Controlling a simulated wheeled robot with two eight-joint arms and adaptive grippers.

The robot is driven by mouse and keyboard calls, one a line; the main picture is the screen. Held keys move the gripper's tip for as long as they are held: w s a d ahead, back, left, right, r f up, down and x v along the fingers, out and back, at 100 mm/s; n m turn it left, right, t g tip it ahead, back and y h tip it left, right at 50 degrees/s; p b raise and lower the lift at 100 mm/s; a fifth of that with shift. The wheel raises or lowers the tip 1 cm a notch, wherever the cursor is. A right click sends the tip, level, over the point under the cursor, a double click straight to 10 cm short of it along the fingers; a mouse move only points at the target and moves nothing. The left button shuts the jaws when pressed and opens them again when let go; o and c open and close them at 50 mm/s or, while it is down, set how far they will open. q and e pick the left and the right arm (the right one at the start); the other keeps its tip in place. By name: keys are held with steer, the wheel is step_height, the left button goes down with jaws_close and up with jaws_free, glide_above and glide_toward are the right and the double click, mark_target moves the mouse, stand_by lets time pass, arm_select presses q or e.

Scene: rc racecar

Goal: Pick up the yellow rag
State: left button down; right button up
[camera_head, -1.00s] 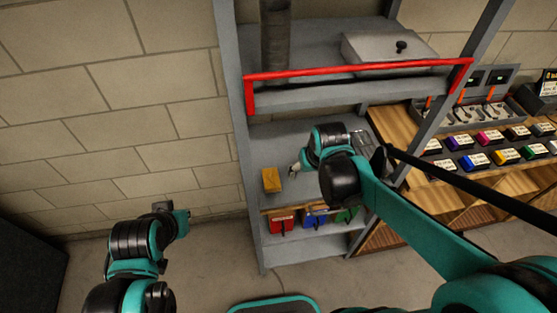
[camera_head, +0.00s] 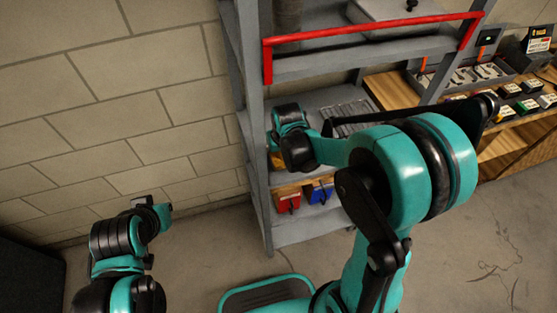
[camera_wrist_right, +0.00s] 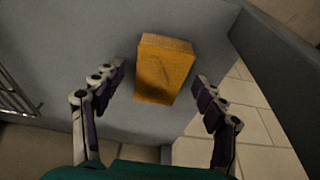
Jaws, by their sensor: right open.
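The yellow rag (camera_wrist_right: 163,68), a folded orange-yellow block, sits on a grey shelf near its end. In the head view only a sliver of the rag (camera_head: 276,158) shows; my right wrist covers the rest. My right gripper (camera_wrist_right: 160,78) is open and empty in the right wrist view, with one finger on each side of the rag and visible gaps to it. I cannot tell how far the fingertips are above the shelf. My left gripper (camera_head: 160,207) is at the lower left, away from the shelf, and its jaws are too small to read.
The grey shelf unit (camera_head: 256,190) has a red rail (camera_head: 370,35) above. Red (camera_head: 288,198) and blue (camera_head: 319,191) bins stand below the rag's shelf. A wire rack (camera_wrist_right: 15,95) lies left in the wrist view. A wooden bench (camera_head: 390,90) stands to the right.

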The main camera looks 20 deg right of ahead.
mark_target(279, 156)
steer(key=c, duration=1.1)
steer(key=shift+r+p, duration=0.4)
steer(key=shift+r, duration=0.2)
steer(key=p+v, duration=0.1)
steer(key=v, duration=0.1)
steer(key=shift+s+r+p, duration=0.3)
steer(key=shift+r, duration=0.05)
steer(key=shift+s+d+f+p, duration=0.15)
steer(key=shift+s+p, duration=0.65)
steer(key=shift+s, duration=3.45)
steer(key=shift+s+d+p, duration=0.2)
steer(key=shift+s+p, duration=0.55)
steer(key=shift+s, duration=3.5)
